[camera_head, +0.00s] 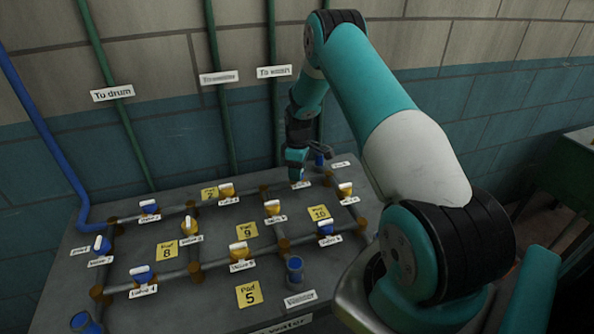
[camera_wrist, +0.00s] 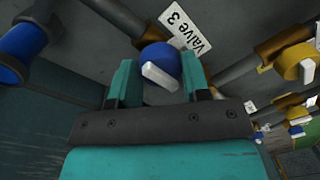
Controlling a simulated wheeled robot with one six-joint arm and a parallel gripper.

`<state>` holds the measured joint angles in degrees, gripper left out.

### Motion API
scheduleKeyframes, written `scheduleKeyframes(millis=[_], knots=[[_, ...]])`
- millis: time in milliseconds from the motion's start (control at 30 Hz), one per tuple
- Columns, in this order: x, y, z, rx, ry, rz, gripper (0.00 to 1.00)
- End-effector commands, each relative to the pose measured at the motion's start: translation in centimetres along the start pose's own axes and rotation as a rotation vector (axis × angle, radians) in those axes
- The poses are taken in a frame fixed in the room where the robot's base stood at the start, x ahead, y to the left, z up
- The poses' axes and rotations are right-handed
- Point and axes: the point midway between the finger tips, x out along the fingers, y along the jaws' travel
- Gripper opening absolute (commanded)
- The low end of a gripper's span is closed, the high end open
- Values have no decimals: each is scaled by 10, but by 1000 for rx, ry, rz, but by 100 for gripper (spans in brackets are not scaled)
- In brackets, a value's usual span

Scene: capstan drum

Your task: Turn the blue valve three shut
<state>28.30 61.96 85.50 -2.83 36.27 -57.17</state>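The blue valve three (camera_wrist: 160,57) is a round blue knob with a white bar handle, beside a white label reading "Valve 3" (camera_wrist: 185,35) in the wrist view. Its white bar slants down to the right there. My gripper (camera_wrist: 158,75) has its two teal fingers apart, one on each side of the knob. Whether the fingers touch the knob I cannot tell. In the head view my gripper (camera_head: 297,177) points down at the far right part of the pipe board, and it hides the knob.
The grey board (camera_head: 200,305) carries pipes with several blue and yellow valves, such as a yellow one (camera_head: 345,189) to the right of my gripper. A blue cup-like part (camera_head: 295,270) stands near the front. A tiled wall with green pipes (camera_head: 225,100) is close behind.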

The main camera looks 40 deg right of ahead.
Motion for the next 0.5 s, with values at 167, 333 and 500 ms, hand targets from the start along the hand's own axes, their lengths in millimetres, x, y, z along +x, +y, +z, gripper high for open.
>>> scheduleKeyframes(millis=[167,333,500], knots=[[0,0,0,0,0,0,20],[0,0,0,12,1,0,20],[1,0,0,68,5,-1,20]])
